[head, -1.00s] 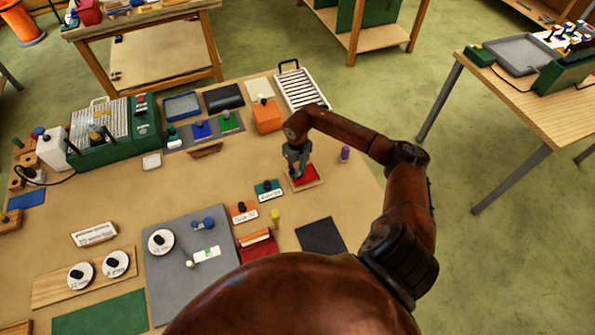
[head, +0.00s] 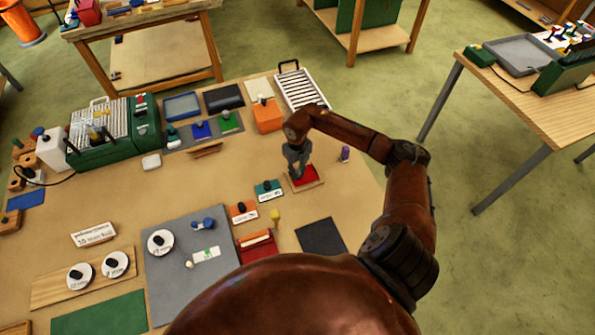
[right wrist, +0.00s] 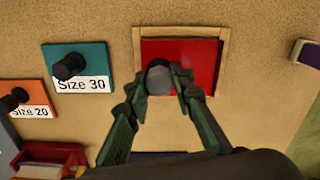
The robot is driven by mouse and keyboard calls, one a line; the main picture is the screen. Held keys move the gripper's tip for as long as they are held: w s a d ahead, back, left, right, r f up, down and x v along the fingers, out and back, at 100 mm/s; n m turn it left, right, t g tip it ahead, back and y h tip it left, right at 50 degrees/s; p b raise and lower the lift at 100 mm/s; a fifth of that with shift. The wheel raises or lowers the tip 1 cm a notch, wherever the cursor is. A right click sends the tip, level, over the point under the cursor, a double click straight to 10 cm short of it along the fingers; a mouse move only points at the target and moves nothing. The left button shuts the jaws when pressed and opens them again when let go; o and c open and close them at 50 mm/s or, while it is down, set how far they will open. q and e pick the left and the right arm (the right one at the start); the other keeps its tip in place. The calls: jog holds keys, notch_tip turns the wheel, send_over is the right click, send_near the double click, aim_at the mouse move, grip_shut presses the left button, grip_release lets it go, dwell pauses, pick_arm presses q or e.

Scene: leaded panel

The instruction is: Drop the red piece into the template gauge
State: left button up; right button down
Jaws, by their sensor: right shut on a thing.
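The red piece (right wrist: 204,60) is a flat red square with a dark knob (right wrist: 159,77). The template gauge is a pale wooden frame (right wrist: 136,48) that shows along the left, top and right sides of the red piece. In the right wrist view the red lies within the frame's outline; whether it rests fully down I cannot tell. My right gripper (right wrist: 160,82) is shut on the knob. In the head view this gripper (head: 297,173) covers part of the red piece (head: 304,178) and gauge (head: 318,182). My left gripper is not in view.
A teal piece labelled Size 30 (right wrist: 88,57) and an orange piece labelled Size 20 (right wrist: 35,92) lie left of the gauge. A purple-topped object (head: 345,154) stands to its right. A dark mat (head: 320,236) lies nearer. A white rack (head: 300,88) is behind.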

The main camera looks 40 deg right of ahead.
jog(key=shift+f+b, duration=0.65)
jog(key=shift+f, duration=0.2)
jog(key=c, duration=1.6)
grip_release()
notch_tip(320, 180, up, 12)
